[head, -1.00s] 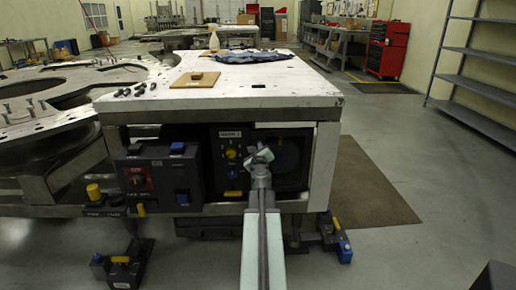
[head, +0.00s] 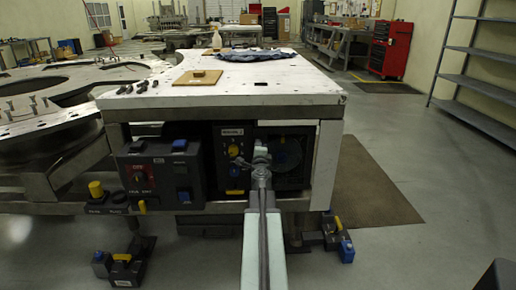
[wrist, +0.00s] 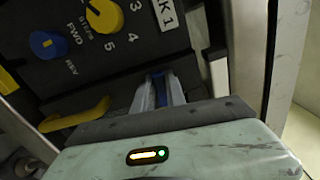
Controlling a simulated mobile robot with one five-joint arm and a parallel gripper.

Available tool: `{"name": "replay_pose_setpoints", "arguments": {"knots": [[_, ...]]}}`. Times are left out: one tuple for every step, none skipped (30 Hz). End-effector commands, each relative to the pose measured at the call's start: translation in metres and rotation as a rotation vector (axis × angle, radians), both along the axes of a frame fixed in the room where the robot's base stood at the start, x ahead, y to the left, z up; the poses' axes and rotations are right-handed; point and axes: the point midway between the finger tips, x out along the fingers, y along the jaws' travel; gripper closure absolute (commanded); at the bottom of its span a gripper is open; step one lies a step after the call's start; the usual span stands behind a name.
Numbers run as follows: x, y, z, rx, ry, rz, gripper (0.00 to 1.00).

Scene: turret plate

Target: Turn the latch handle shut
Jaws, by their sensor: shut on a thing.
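My gripper (head: 261,155) is in front of the open bay under the white table, just right of the narrow control panel. In the wrist view its two fingers (wrist: 160,92) are shut on a narrow blue part (wrist: 159,88), which I take to be the latch handle. Most of that part is hidden by the fingers, so its exact angle cannot be told. In the head view my gripper covers it.
The panel (head: 232,157) has a yellow knob (wrist: 104,15), a blue FWD/REV knob (wrist: 47,44) and a yellow lever (wrist: 75,115) left of my fingers. A grey post (wrist: 248,45) stands close on the right. A control box (head: 160,175) sits further left.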

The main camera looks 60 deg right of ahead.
Motion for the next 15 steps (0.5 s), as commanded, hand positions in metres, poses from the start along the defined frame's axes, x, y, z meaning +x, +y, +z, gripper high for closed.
{"name": "replay_pose_setpoints", "arguments": {"knots": [[-0.0009, -0.0005, -0.0008, -0.012, 0.017, -0.003, 1.00], [-0.0009, -0.0005, -0.0009, -0.020, 0.028, -0.003, 1.00], [-0.0009, -0.0006, -0.0011, -0.028, 0.040, -0.003, 1.00], [-0.0010, -0.0006, -0.0012, -0.035, 0.049, -0.003, 1.00], [-0.0010, -0.0006, -0.0013, -0.040, 0.056, -0.003, 1.00], [-0.0010, -0.0006, -0.0014, -0.046, 0.065, -0.003, 1.00], [-0.0011, -0.0006, -0.0015, -0.051, 0.072, -0.003, 1.00], [-0.0011, -0.0006, -0.0015, -0.054, 0.076, -0.003, 1.00], [-0.0012, -0.0007, -0.0016, -0.058, 0.082, -0.003, 1.00], [-0.0012, -0.0007, -0.0016, -0.060, 0.085, -0.003, 1.00], [-0.0012, -0.0007, -0.0016, -0.062, 0.087, -0.003, 1.00], [-0.0012, -0.0008, -0.0018, -0.064, 0.090, -0.003, 1.00], [-0.0012, -0.0008, -0.0018, -0.066, 0.093, -0.003, 1.00], [-0.0012, -0.0008, -0.0018, -0.067, 0.094, -0.003, 1.00], [-0.0013, -0.0008, -0.0018, -0.068, 0.095, -0.003, 1.00]]}}
